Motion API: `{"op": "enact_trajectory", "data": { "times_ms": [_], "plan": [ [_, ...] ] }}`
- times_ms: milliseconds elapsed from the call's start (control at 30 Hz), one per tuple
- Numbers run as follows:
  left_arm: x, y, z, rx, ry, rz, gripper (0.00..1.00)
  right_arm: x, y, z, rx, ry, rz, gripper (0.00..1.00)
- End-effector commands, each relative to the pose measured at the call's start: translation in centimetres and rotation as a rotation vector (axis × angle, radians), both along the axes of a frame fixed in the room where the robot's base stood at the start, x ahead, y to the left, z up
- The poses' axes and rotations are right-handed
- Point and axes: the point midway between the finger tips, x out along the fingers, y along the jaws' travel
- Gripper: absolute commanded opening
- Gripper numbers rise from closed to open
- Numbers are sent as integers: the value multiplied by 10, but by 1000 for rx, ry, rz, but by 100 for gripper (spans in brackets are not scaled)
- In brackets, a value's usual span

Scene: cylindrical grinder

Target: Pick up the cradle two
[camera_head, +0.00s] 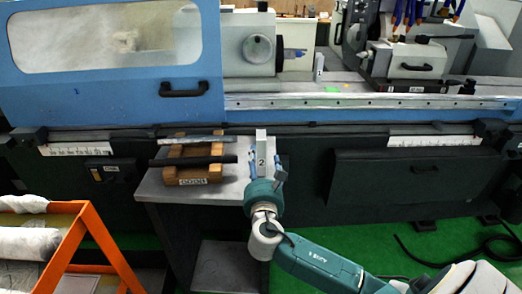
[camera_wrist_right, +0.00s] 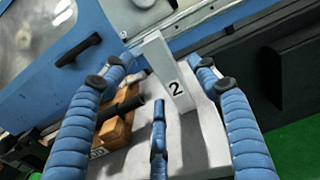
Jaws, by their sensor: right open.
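Cradle two (camera_head: 261,146) is a pale grey upright block with a black "2" on a white label. It stands near the right end of a small grey side table (camera_head: 229,185) in the head view. It also shows large in the wrist view (camera_wrist_right: 167,68). My right gripper (camera_head: 267,172) is open at the near side of the block. In the wrist view its blue fingers (camera_wrist_right: 155,85) are spread, with the block ahead of and between them; I see no clear contact. My left gripper is not in view.
A wooden rack (camera_head: 195,151) with dark and silver bars sits left of the block on the table, labelled "GOOD". The blue grinder (camera_head: 115,95) stands behind. An orange frame (camera_head: 104,240) is at the lower left. Green floor (camera_head: 400,235) lies to the right.

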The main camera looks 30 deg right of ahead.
Motion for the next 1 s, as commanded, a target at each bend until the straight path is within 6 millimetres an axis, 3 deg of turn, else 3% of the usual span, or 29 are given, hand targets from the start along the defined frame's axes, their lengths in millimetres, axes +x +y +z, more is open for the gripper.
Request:
{"op": "enact_trajectory", "data": {
  "times_ms": [200, 433, 733, 1000],
  "plan": [
    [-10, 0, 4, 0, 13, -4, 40, 30, -19, 1, -1, -1, -2, 59],
    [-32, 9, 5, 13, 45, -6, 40, 46, -27, 1, 1, -1, -2, 59],
    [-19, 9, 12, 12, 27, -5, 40, 81, -44, -1, -1, -1, -1, 59],
    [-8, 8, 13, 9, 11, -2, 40, 86, -47, -2, 1, 0, 0, 59]
  ]
}}
